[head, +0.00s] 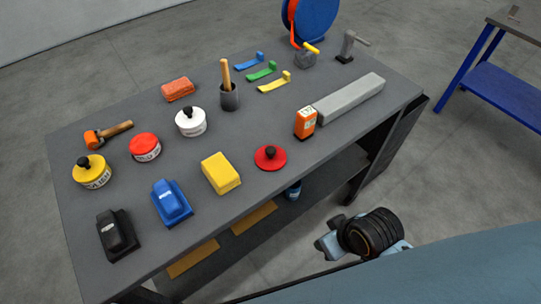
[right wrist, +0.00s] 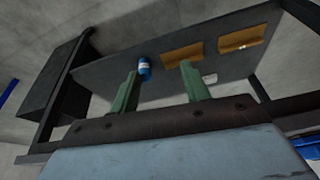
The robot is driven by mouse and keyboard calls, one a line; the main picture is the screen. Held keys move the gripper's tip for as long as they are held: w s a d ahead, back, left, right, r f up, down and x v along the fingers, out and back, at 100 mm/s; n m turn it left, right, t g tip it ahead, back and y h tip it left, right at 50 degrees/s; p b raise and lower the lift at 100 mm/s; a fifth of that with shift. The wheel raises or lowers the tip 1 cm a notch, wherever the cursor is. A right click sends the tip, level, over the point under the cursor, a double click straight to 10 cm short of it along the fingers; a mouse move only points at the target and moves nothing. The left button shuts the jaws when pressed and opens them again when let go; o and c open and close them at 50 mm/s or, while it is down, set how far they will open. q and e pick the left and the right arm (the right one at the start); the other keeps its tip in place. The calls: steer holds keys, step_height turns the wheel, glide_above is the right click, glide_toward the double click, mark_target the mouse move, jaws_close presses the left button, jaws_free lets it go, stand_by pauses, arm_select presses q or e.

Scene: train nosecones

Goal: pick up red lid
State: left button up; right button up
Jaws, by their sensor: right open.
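The red lid (head: 270,160) is a flat round disc with a black knob on top. It lies knob up on the grey workbench (head: 240,205), near the front edge, right of a yellow block. The red lid does not show in the right wrist view. My right gripper (head: 322,245) is in front of the bench, lower than its top and apart from the lid. In the right wrist view its two green fingers (right wrist: 158,72) are spread with nothing between them. My left gripper is not in view.
A yellow block (head: 221,172) and an orange box (head: 305,122) flank the lid. A red tin (head: 145,147), a white tin (head: 190,121) and a blue tool (head: 171,202) stand farther left. The lower shelf (right wrist: 115,68) holds a blue can (right wrist: 144,68).

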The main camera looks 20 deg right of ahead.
steer(key=w+a+r+n+t+y, duration=0.2)
steer(key=w+r+n+t+y, duration=0.1)
steer(key=w+r+n+y, duration=0.25)
steer(key=t+y, duration=0.3)
glide_toward(272, 150)
steer(key=p+x, duration=0.1)
steer(key=x, duration=0.9)
steer(key=shift+w+a+f, duration=0.15)
steer(key=shift+w+a, duration=0.05)
jaws_close()
